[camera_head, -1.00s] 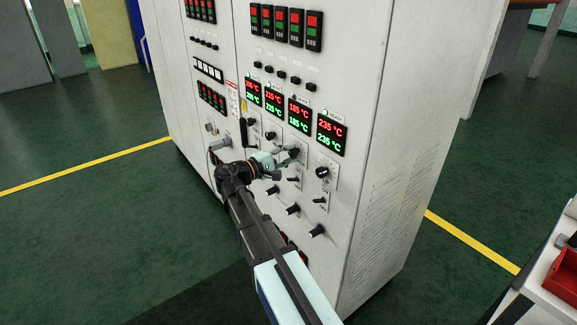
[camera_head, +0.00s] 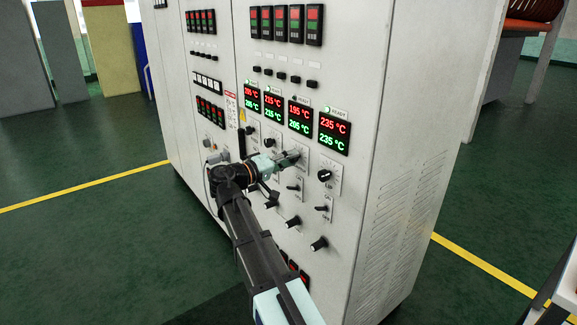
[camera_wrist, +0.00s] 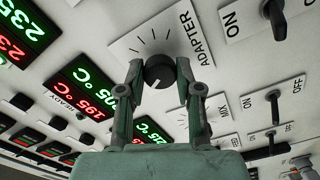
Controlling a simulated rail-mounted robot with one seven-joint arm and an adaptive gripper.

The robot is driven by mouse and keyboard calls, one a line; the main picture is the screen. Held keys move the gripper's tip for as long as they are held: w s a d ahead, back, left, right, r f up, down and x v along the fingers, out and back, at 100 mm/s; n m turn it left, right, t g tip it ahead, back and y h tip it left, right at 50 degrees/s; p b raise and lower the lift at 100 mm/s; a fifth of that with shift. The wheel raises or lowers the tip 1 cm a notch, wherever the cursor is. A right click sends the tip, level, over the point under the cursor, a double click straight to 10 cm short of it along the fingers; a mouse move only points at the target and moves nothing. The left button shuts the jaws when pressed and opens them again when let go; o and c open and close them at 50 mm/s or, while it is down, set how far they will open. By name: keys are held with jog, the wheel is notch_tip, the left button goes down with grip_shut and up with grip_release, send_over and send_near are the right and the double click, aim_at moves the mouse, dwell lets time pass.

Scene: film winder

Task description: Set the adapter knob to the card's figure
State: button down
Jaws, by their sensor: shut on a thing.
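The adapter knob (camera_wrist: 160,72) is a round black knob on a white plate lettered ADAPTER, with tick marks around it, in the wrist view. My gripper (camera_wrist: 161,76) is shut on it, one finger at each side. In the head view my gripper (camera_head: 291,157) reaches the panel below the third display (camera_head: 300,116) and mostly hides the knob. That display reads 195 °C in red above 205 °C in green. It also shows in the wrist view (camera_wrist: 82,92), its green line partly behind a finger. I cannot make out the card in any view.
The other displays read 205, 215 and 235 °C in both colours. Another black knob (camera_head: 324,175) sits right of my gripper, with ON/OFF switches (camera_head: 293,187) and more knobs (camera_head: 319,244) below. A switch (camera_wrist: 274,14) stands close by in the wrist view.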

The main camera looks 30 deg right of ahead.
dwell(0.3)
jog(key=c, duration=0.8)
grip_release()
jog(key=shift+o, duration=0.2)
jog(key=s+a, duration=0.2)
jog(key=a, duration=0.9)
jog(key=shift+s+a, duration=0.2)
jog(key=shift+a, duration=0.15)
